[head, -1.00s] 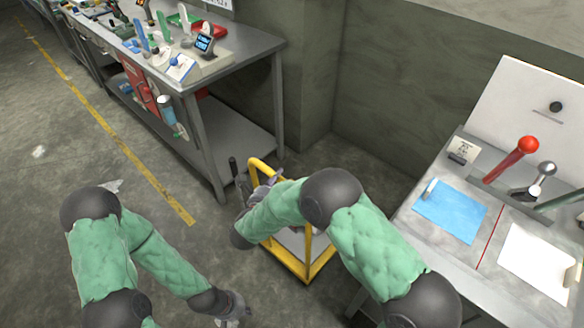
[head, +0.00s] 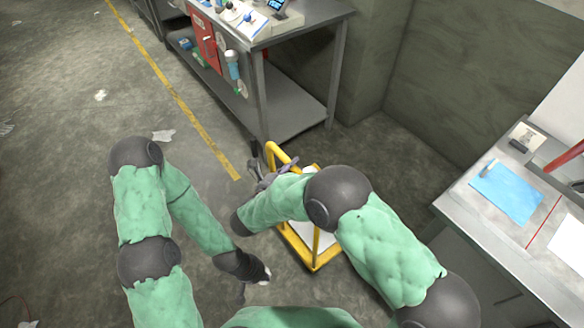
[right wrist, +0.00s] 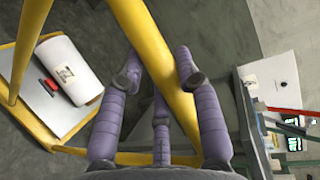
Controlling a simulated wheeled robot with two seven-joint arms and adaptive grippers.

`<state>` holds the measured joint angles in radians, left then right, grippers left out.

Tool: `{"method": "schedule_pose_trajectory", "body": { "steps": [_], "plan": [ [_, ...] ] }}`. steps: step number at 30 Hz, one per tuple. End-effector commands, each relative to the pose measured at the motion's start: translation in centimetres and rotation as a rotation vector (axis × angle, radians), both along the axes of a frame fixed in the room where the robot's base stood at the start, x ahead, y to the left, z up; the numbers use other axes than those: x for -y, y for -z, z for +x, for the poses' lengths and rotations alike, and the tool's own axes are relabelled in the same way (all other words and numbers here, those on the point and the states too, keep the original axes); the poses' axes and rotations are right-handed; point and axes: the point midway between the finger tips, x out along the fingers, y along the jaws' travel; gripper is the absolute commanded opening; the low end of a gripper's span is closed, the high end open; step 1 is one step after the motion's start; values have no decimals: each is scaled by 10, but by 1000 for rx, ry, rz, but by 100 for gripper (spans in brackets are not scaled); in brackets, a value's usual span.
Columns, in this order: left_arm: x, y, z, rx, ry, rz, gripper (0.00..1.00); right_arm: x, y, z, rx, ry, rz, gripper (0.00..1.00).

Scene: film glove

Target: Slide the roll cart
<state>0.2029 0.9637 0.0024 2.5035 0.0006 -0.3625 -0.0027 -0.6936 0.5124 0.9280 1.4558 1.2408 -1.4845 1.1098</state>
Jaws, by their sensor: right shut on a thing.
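The roll cart (head: 318,266) is a low cart with a yellow tube frame. It stands on the floor in the middle of the head view, partly hidden by my right arm. In the right wrist view a white roll (right wrist: 68,70) with a label lies on its grey bed (right wrist: 35,100). My right gripper (head: 264,176) is at the cart's upright yellow frame. In the right wrist view its purple fingers (right wrist: 160,82) are shut around a yellow bar (right wrist: 158,55). My left gripper (head: 258,276) hangs low beside the cart, apart from it; its fingers are unclear.
A metal workbench (head: 296,101) with tools stands beyond the cart, its near leg close to the frame. A table (head: 470,232) with a blue sheet (head: 506,193) stands at right. A yellow floor line (head: 186,106) runs at left. The floor at left is mostly clear, with scraps.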

Motion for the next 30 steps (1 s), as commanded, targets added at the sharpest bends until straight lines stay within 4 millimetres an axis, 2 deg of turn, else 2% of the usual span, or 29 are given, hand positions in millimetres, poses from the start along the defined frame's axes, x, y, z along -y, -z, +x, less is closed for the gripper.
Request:
{"method": "schedule_pose_trajectory", "body": {
  "steps": [12,13,15,25,30],
  "plan": [
    [0,0,0,0,0,0,0,0,1,0,-3,1,1,0],
    [0,0,0,0,0,0,0,0,1,0,-3,1,1,42],
    [0,0,0,0,0,0,0,0,1,0,-2,1,1,59],
    [0,0,0,0,0,0,0,0,-1,0,0,1,1,59],
    [0,0,0,0,0,0,0,0,-15,1,3,0,3,59]
  ]
}}
